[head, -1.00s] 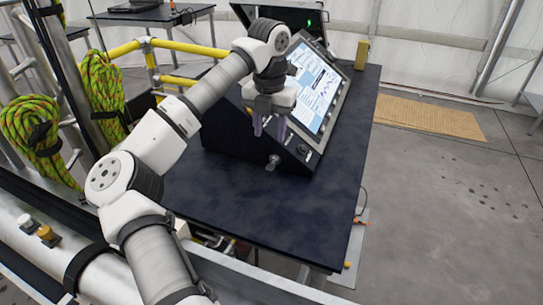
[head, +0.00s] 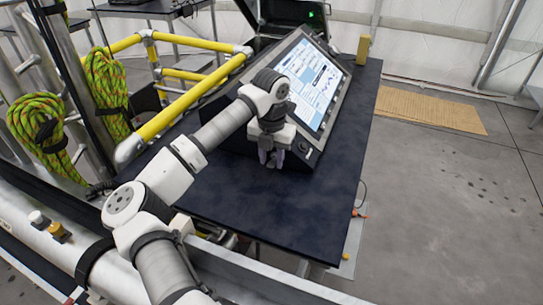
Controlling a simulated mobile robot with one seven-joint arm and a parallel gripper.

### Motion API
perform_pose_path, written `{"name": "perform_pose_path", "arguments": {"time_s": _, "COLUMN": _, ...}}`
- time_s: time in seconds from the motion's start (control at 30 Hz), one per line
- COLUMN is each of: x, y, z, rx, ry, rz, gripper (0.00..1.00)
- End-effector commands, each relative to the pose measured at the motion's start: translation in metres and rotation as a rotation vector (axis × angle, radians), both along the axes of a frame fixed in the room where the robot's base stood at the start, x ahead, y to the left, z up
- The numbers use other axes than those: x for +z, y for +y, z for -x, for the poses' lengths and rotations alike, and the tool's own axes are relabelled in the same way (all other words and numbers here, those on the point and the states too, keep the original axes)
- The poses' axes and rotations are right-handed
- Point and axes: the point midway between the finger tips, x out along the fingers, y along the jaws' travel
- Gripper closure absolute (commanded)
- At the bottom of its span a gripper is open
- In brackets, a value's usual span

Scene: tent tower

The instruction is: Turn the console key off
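The console (head: 310,85) is a dark sloped box with a lit screen, standing on the dark table. The key itself is hidden or too small to make out between and behind the fingers. A narrow dark gap shows between the fingertips. I cannot tell whether they touch the key or how it is turned.
The dark table top (head: 300,215) is clear in front of the console. A yellow railing (head: 190,100) runs close beside my arm on the left. Green ropes (head: 105,90) hang further left. A yellow block (head: 363,49) stands at the table's back corner.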

Motion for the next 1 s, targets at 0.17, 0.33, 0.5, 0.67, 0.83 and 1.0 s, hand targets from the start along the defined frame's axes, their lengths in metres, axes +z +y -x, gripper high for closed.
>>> {"name": "perform_pose_path", "arguments": {"time_s": 0.17, "x": 0.0003, "y": 0.0001, "z": -0.0001, "rx": 0.0, "ry": 0.0, "rz": 0.0, "gripper": 0.91}}
{"name": "perform_pose_path", "arguments": {"time_s": 0.33, "x": -0.0007, "y": 0.0011, "z": -0.0006, "rx": 0.002, "ry": 0.005, "rz": 0.011, "gripper": 1.0}}
{"name": "perform_pose_path", "arguments": {"time_s": 0.5, "x": -0.0016, "y": 0.0039, "z": -0.0017, "rx": 0.003, "ry": 0.04, "rz": 0.096, "gripper": 1.0}}
{"name": "perform_pose_path", "arguments": {"time_s": 0.67, "x": 0.0006, "y": 0.0036, "z": -0.0017, "rx": 0.0, "ry": 0.05, "rz": 0.124, "gripper": 1.0}}
{"name": "perform_pose_path", "arguments": {"time_s": 0.83, "x": 0.0008, "y": 0.0036, "z": -0.0018, "rx": 0.0, "ry": 0.049, "rz": 0.124, "gripper": 1.0}}
{"name": "perform_pose_path", "arguments": {"time_s": 1.0, "x": 0.0007, "y": 0.0034, "z": -0.0017, "rx": 0.0, "ry": 0.05, "rz": 0.122, "gripper": 0.58}}
